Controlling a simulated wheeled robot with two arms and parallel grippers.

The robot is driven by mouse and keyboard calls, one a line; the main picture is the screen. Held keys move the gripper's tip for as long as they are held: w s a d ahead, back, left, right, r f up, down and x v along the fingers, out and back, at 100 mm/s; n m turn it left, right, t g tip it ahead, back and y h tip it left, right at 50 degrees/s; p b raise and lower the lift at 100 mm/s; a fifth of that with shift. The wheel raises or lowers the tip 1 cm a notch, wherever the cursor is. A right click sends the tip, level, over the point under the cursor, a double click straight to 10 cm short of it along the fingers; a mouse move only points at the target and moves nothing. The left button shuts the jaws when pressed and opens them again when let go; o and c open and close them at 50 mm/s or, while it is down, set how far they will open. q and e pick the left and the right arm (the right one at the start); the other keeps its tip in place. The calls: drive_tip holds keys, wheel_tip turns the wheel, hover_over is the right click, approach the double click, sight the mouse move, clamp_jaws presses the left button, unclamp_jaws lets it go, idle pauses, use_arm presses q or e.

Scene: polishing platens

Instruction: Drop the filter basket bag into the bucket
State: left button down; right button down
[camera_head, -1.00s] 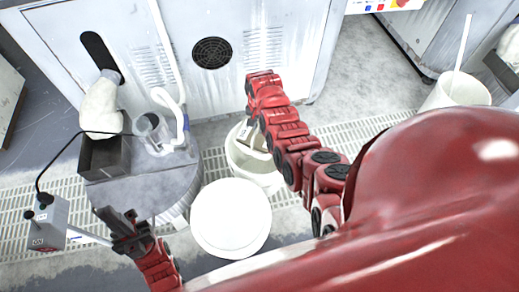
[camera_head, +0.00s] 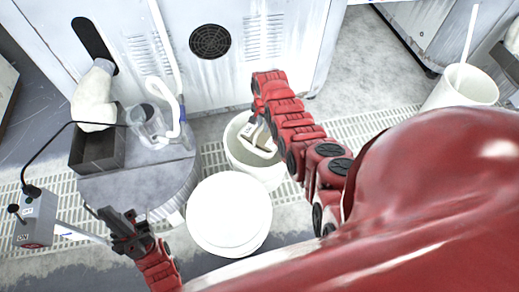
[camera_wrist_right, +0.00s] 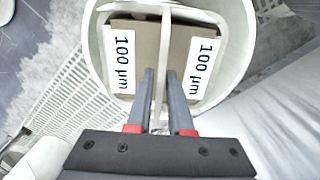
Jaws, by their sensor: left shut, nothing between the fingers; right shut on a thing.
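The filter basket bag (camera_head: 264,142) is pale with brownish panels. In the right wrist view its panels (camera_wrist_right: 178,45) carry "100 µm" labels on either side of a pale central strip. My right gripper (camera_wrist_right: 161,78) is shut on this strip. The bag is within the mouth of the white bucket (camera_head: 243,162), whose rim (camera_wrist_right: 91,48) surrounds it in the wrist view. I cannot tell whether the bag touches the bucket's bottom. In the head view the right fingers are mostly hidden by the arm. My left gripper (camera_head: 118,222) is shut and empty at lower left.
A closed white round container (camera_head: 228,212) stands in front of the bucket. A grey drum-like stand (camera_head: 150,190) with a dark box (camera_head: 98,150) and a clear jug (camera_head: 148,120) is to the left. A machine cabinet (camera_head: 270,60) stands behind. Another white bucket (camera_head: 460,88) is at right.

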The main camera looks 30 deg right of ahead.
drive_tip(key=c, duration=0.7)
unclamp_jaws()
drive_tip(key=shift+c, duration=0.2)
drive_tip(key=shift+r, duration=0.1)
wheel_tip(320, 180, up, 17)
drive_tip(key=p, duration=0.5)
drive_tip(key=shift+r, duration=0.15)
